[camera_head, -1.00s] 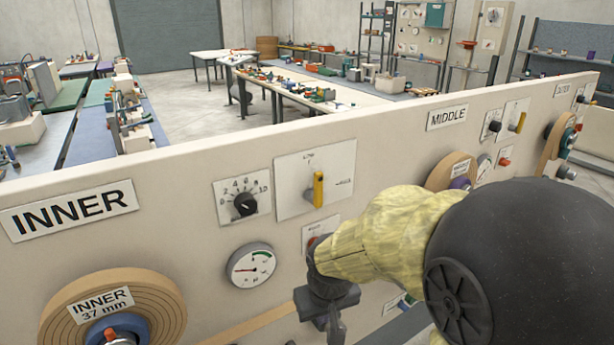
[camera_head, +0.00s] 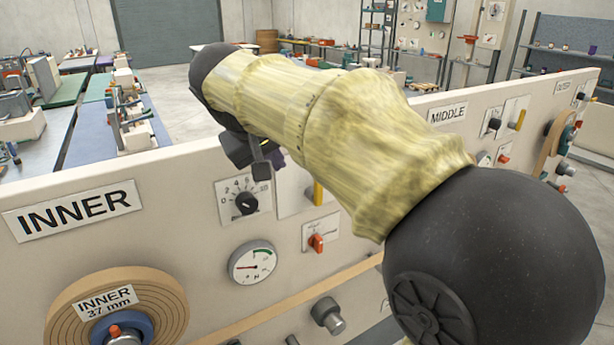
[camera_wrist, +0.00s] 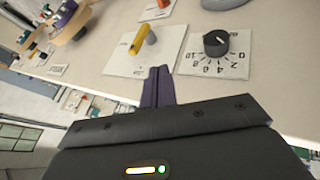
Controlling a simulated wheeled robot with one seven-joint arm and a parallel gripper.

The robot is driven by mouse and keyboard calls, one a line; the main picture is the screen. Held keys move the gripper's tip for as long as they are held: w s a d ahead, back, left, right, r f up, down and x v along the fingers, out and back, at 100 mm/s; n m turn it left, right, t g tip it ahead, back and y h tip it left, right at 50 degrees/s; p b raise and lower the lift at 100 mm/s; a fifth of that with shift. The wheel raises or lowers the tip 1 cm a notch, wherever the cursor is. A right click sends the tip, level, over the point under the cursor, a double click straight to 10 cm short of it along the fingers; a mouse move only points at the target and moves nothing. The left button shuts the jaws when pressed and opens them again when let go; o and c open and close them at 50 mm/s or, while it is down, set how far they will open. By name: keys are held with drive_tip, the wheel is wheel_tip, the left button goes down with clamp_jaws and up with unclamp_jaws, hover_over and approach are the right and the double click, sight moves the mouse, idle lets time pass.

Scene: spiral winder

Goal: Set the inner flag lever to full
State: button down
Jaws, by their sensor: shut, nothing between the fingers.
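The yellow inner flag lever (camera_head: 318,193) stands on a white plate on the panel, between the INNER dial and my arm. In the head view its upper part and most of its plate are hidden by my arm. In the wrist view the whole yellow lever (camera_wrist: 139,38) shows, with a grey round part beside it. My gripper (camera_wrist: 161,72) is shut and empty. Its dark fingertips are at the edge of the lever's plate, apart from the lever in the wrist picture. The gripper body (camera_head: 255,155) is high, by the panel's top edge.
A black numbered dial (camera_head: 246,203) sits left of the lever; it also shows in the wrist view (camera_wrist: 216,43). A gauge (camera_head: 252,262) and a red switch (camera_head: 317,242) are below. The INNER roll (camera_head: 115,310) juts out lower left. The MIDDLE controls are farther right.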

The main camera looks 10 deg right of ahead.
drive_tip(key=w+d+f+p, duration=0.3)
drive_tip(key=w+d+f, duration=0.3)
drive_tip(key=d+f, duration=0.1)
drive_tip(key=shift+w+f, duration=0.2)
drive_tip(key=shift+f, duration=0.35)
drive_tip(key=shift+w, duration=0.1)
idle(0.3)
